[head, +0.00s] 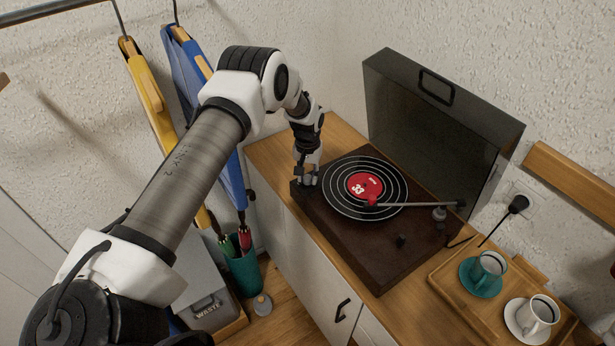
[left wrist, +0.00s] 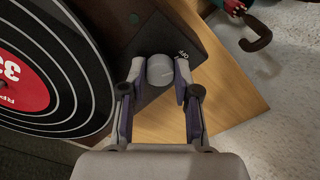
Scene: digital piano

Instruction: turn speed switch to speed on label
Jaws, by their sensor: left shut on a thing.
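A record player (head: 375,245) with a dark wooden body stands on the cabinet. Its black record (head: 338,201) has a red label (head: 365,186) that reads 33; the label also shows in the left wrist view (left wrist: 20,82). A round grey speed switch (left wrist: 160,72) sits on a dark corner plate with an "OFF" mark beside it. My left gripper (head: 307,178) points down at the player's left corner. In the left wrist view its fingers (left wrist: 158,78) are shut on the switch, one on each side. The switch's exact pointer direction is hard to tell. My right gripper is not in view.
The tonearm (head: 420,204) reaches over the record from the right. The raised dark lid (head: 435,115) stands behind. Umbrellas stand in a teal bin (head: 243,271) below.

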